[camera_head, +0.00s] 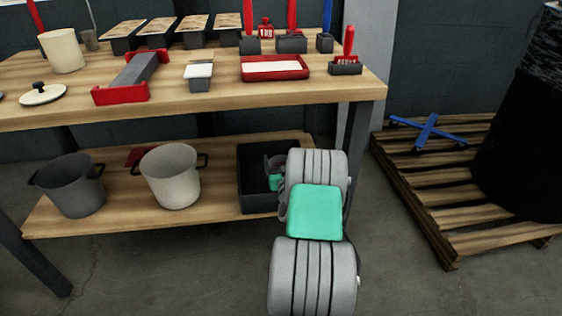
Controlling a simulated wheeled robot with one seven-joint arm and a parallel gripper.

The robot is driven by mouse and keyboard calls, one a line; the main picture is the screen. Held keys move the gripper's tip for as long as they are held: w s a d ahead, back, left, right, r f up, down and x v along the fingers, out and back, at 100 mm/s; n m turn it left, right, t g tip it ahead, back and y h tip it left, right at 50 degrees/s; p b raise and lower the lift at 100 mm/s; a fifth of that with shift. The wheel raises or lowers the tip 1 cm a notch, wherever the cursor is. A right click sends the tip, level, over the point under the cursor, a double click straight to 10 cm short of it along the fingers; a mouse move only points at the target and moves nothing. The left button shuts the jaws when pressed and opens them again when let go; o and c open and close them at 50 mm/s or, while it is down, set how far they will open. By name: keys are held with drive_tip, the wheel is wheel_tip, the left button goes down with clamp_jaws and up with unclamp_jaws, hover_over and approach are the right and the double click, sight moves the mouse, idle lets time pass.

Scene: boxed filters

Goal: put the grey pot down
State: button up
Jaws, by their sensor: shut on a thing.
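A dark grey pot (72,187) with two side handles stands upright on the lower shelf at the left. It is clear of my arm. A cream pot (170,178) with dark handles stands to its right on the same shelf. My arm reaches up from the bottom of the view to the right end of the shelf, in front of a black open crate. My gripper's fingers are hidden by the arm, so what they hold does not show.
The black crate (252,185) stands on the lower shelf (112,212), partly covered by my arm. The table top (205,103) above carries a red-rimmed tray (275,68), a lid (43,94) and several tools. A wooden pallet (432,200) lies on the floor at the right.

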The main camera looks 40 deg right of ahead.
drive_tip(key=shift+f+b, duration=0.4)
drive_tip(key=shift+b, duration=0.1)
drive_tip(key=shift+r, duration=0.1)
drive_tip(key=o, duration=1.9)
drive_tip(key=shift+o, duration=0.2)
